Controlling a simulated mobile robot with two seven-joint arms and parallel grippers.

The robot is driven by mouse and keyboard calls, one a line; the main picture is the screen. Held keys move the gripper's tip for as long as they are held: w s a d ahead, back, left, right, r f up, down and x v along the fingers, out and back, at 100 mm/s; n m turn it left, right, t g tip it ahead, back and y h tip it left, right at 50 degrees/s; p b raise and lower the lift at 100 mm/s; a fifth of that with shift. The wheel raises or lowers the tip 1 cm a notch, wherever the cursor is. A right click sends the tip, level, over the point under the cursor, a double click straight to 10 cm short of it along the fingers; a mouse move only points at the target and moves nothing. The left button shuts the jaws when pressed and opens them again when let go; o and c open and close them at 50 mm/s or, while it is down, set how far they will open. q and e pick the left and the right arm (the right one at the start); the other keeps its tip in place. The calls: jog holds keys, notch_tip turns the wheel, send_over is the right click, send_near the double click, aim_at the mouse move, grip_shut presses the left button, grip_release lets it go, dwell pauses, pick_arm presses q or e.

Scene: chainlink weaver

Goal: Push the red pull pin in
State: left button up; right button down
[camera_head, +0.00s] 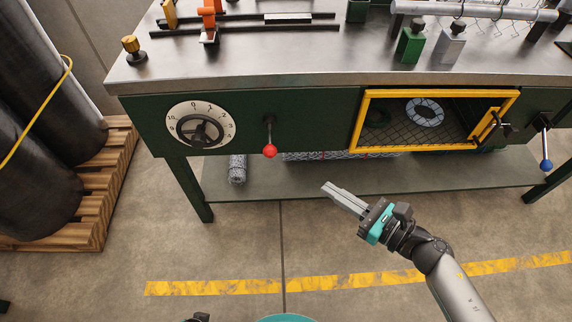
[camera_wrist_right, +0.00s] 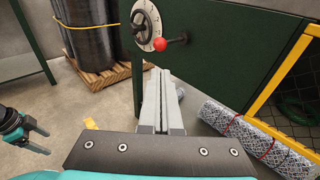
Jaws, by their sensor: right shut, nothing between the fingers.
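The red pull pin (camera_head: 270,151) is a red ball on a short metal rod that sticks out of the bench's green front panel, right of the dial. In the right wrist view the red ball (camera_wrist_right: 160,45) shows just above and beyond the fingertips. My right gripper (camera_head: 326,188) is shut and empty, in front of the bench, lower and to the right of the pin, apart from it. Its closed fingers (camera_wrist_right: 160,73) point towards the panel in the right wrist view. My left gripper (camera_wrist_right: 40,139) shows at the left of that view, with its fingers apart and empty.
A white numbered dial (camera_head: 201,125) is left of the pin. A yellow-framed mesh window (camera_head: 357,122) and a blue-knobbed lever (camera_head: 546,163) are to the right. A wire roll (camera_head: 237,170) is on the lower shelf (camera_head: 300,183). Dark rolls stand on a pallet (camera_head: 122,150) at left.

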jog(key=b, duration=0.1)
send_near(275, 154)
jog(key=x, duration=0.5)
jog(key=shift+a, duration=0.1)
pick_arm(q)
jog(key=shift+w+d+r, duration=0.85)
jog(key=shift+w, duration=0.25)
pick_arm(e)
jog(key=shift+x, duration=0.85)
pick_arm(q)
notch_tip(275, 154, up, 5)
jog(key=w+d+b, duration=0.2)
jog(key=b, duration=0.1)
jog(key=shift+w+d+r, duration=0.2)
jog(key=shift+w+d, duration=0.05)
jog(key=shift+w, duration=0.1)
pick_arm(e)
jog(key=shift+w+r, duration=0.1)
jog(key=shift+w, duration=2.5)
jog(key=shift+d, duration=0.25)
